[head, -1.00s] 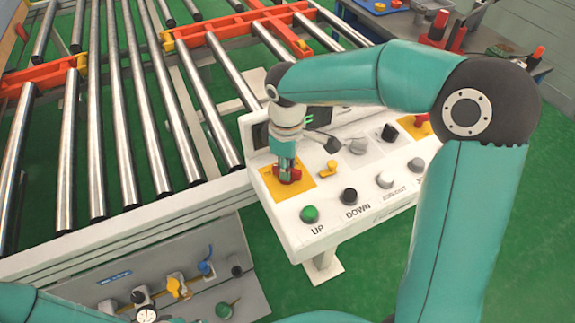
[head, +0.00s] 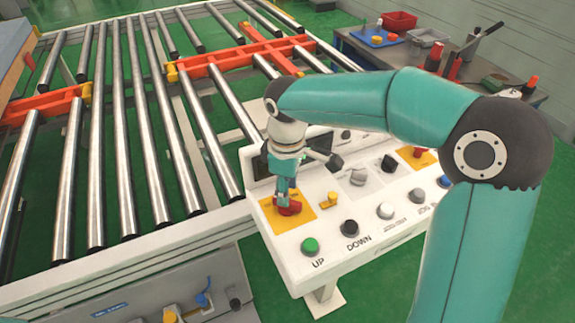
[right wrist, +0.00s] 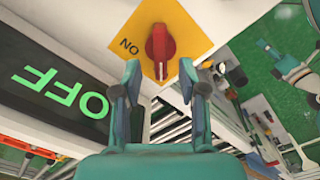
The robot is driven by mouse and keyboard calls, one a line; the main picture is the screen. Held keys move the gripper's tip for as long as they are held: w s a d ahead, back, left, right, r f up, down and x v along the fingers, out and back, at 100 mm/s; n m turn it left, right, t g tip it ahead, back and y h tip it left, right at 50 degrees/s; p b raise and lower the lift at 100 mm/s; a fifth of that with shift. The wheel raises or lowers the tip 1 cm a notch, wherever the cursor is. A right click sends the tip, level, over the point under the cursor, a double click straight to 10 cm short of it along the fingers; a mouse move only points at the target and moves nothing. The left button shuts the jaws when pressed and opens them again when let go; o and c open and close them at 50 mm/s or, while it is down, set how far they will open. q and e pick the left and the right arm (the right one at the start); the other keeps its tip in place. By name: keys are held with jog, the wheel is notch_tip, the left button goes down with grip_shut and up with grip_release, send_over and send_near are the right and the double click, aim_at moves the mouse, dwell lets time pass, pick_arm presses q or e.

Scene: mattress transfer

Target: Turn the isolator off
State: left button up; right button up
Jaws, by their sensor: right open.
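The isolator is a red rotary knob (head: 290,207) on a yellow plate (head: 304,218), at the left end of the white control panel (head: 283,242). In the right wrist view the red knob (right wrist: 159,45) points along the picture's vertical, with "ON" printed on the plate beside it. A dark display (right wrist: 50,85) there shows "OFF" in green letters. My right gripper (head: 284,197) is over the knob's left side in the head view. In the right wrist view the right gripper (right wrist: 160,72) is open, its fingertips apart, with the knob beyond them. My left gripper is out of view.
The panel also carries a small yellow switch (head: 329,201), a green UP button (head: 310,246), a black DOWN button (head: 349,228) and a red button (head: 419,152). A roller conveyor (head: 125,140) lies left. A table with tools (head: 365,57) stands behind. Green floor is clear in front.

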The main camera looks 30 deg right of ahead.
notch_tip(320, 180, up, 8)
dwell(0.8)
